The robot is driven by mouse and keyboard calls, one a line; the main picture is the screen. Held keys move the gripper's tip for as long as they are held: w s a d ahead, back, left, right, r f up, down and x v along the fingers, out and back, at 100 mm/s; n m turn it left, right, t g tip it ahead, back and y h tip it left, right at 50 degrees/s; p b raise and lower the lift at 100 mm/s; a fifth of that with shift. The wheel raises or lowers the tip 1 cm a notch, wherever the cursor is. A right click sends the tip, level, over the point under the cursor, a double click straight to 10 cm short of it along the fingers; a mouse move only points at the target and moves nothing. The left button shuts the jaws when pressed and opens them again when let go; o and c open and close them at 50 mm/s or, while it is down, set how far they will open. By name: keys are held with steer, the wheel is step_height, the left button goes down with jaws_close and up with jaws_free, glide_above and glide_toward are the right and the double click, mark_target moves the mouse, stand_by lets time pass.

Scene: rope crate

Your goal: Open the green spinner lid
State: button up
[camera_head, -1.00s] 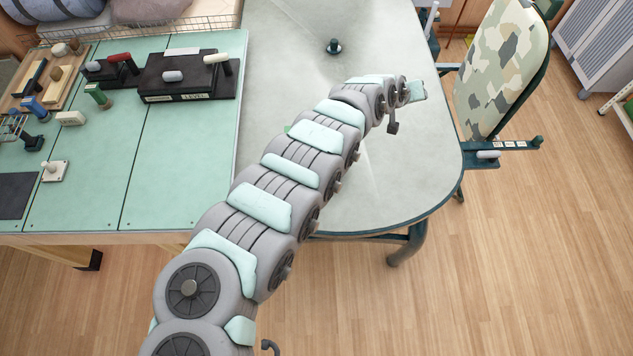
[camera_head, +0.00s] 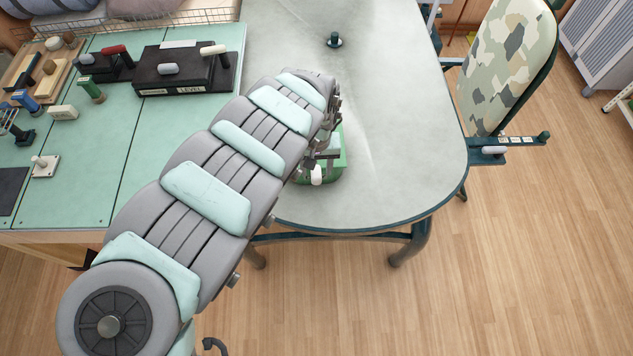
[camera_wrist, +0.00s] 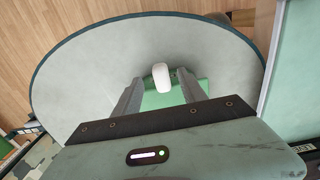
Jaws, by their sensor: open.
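The green spinner lid (camera_head: 335,172) shows partly at the near side of the grey table, with my arm and gripper covering much of it. A white rounded knob (camera_head: 316,175) stands out at its near edge. In the wrist view the green surface (camera_wrist: 165,98) lies between and below my fingers, and the white knob (camera_wrist: 161,76) shows between the fingertips. My gripper (camera_wrist: 160,77) is open, with one finger on each side of the knob. I cannot tell whether the fingers touch it. The lid's hinge side is hidden.
The grey table (camera_head: 400,150) is mostly clear around the lid. A small dark knob (camera_head: 334,40) stands farther back on it. A green-topped bench (camera_head: 185,150) with a black level box (camera_head: 185,75) is on the left.

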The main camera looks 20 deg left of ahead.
mark_target(316, 178)
step_height(316, 178, down, 5)
steer(key=shift+d+f, duration=0.1)
steer(key=shift+f, duration=0.45)
steer(key=shift+c, duration=0.2)
jaws_close()
stand_by(1.0)
